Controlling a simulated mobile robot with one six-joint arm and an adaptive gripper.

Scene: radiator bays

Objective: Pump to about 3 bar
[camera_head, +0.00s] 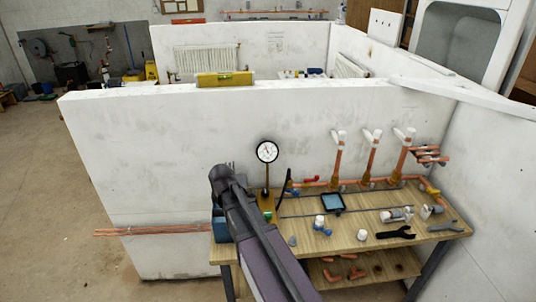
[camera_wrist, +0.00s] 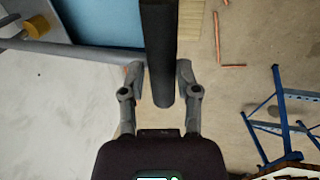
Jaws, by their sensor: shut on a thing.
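A round white dial gauge with a black rim (camera_head: 267,151) stands upright on a thin stem at the left end of the workbench. Its needle is visible, but the scale is too small to read. A blue box-like tank (camera_head: 219,228) shows beside my arm below the gauge; the arm hides much of the pump. In the wrist view, my gripper (camera_wrist: 160,82) has its two fingers on either side of a dark round handle (camera_wrist: 160,35), shut on it. A light blue surface (camera_wrist: 105,22) lies behind the handle. In the head view my arm hides the grip.
The wooden workbench (camera_head: 350,242) holds a dark tablet (camera_head: 333,202), white caps, a black wrench (camera_head: 395,233) and copper pipes (camera_head: 371,160) at the back. White walls (camera_head: 160,130) stand behind and right. Copper pipes (camera_head: 155,231) stick out left. The floor at left is open.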

